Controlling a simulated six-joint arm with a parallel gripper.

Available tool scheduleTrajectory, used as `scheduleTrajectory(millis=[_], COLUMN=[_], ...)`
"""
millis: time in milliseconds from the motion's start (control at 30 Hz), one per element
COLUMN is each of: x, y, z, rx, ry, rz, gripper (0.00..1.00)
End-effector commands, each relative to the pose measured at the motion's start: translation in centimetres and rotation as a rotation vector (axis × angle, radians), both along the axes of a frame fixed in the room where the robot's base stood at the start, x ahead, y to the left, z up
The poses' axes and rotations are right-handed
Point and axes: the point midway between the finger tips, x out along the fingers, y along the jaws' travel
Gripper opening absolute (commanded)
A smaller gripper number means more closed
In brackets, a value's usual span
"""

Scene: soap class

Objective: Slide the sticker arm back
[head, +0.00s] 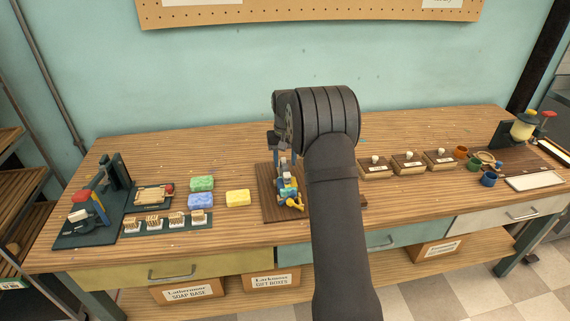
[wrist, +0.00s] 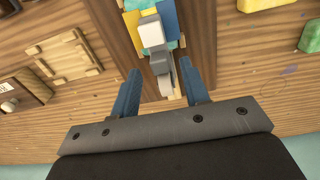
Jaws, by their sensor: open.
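The sticker device (head: 288,190), with blue, teal and yellow parts, stands on a dark brown board (head: 268,210) at the middle of the bench. In the wrist view, a grey piece with a white block (wrist: 150,32) on top, which looks like the sticker arm (wrist: 162,65), rises from the device. My gripper (wrist: 160,70) is open, with its blue fingers on either side of the grey piece. I cannot tell whether either finger touches it. In the head view, my gripper (head: 283,150) is just above and behind the device, and my arm hides part of the board.
Green (head: 202,184), blue (head: 200,201) and yellow (head: 238,198) soap bars lie to the left, near a green-based press (head: 90,205). Wooden trays (head: 408,162) and small cups (head: 488,179) stand to the right. The bench behind the soaps is clear.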

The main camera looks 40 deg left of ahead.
Motion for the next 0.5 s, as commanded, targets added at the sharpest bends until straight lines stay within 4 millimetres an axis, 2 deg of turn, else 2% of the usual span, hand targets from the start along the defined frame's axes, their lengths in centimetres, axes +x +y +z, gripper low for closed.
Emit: scheduleTrajectory(millis=[200,500], x=[0.0,0.0], y=[0.0,0.0], z=[-1.8,-2.0], rx=[0.001,0.001], ry=[-0.001,-0.001], rz=[0.000,0.000], gripper=[0.42,0.42])
